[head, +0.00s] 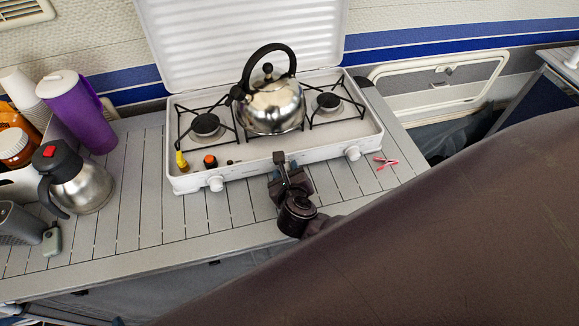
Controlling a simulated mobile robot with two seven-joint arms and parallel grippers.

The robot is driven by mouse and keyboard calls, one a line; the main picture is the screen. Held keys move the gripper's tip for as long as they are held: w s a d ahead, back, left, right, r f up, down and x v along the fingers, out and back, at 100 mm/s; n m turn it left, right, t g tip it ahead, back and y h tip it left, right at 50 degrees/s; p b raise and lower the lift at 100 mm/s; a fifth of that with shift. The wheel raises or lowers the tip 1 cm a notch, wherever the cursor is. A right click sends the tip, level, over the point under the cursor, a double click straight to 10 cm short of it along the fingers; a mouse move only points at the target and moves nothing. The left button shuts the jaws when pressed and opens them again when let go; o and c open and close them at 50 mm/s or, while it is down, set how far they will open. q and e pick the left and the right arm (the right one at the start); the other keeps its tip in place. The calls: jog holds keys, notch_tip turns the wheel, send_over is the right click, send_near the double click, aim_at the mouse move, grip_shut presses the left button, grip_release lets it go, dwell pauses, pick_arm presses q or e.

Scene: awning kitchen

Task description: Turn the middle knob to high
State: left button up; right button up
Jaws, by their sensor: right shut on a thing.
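A white camping stove (240,172) with its lid raised stands on the grey slatted counter. Its left knob (215,184) and right knob (352,153) show as white knobs on the front face. My right gripper (281,163) is at the stove front between these two, where the middle knob would be. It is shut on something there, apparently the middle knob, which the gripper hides. I cannot tell the knob's angle. My left gripper is not in view.
A steel kettle (271,108) sits on the stove, between the left burner (206,126) and right burner (328,102). A lighter (181,160) lies on the stove's left. A steel jug (82,182) and purple bottle (80,112) stand left. The counter (140,215) is clear before the stove's left.

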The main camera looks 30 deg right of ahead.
jog(key=shift+a+n+h+p, duration=0.1)
jog(key=shift+n+h+p, duration=0.3)
jog(key=shift+n+p, duration=0.25)
jog(key=o, duration=0.7)
jog(key=shift+o, duration=0.2)
